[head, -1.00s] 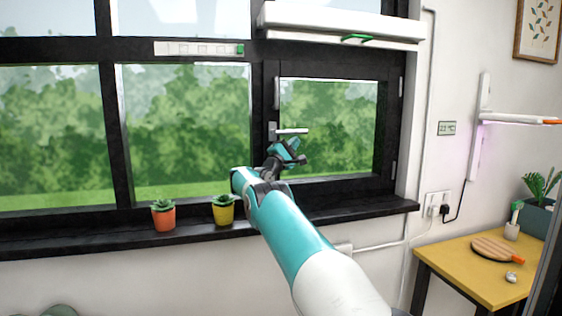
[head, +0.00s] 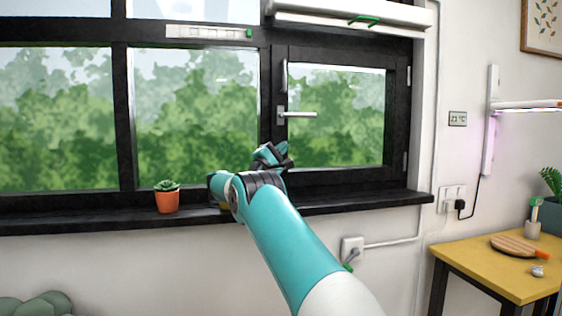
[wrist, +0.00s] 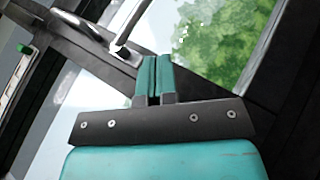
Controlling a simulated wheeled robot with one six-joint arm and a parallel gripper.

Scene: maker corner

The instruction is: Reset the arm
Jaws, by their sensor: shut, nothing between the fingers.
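My gripper (head: 283,150) is at the end of my teal and white arm, in front of the window frame in the head view. In the wrist view, my gripper (wrist: 154,80) has its two teal fingers side by side, shut with nothing between them. The window handle (head: 297,114) sticks out level to the right, above my gripper and apart from it in the head view. The handle also shows at the top of the wrist view (wrist: 130,28). The window sash on the right looks shut.
An orange pot (head: 167,201) with a succulent stands on the dark sill (head: 90,222). A second pot is almost hidden behind my arm. A yellow table (head: 470,258) with a wooden board (head: 512,246) is at the right.

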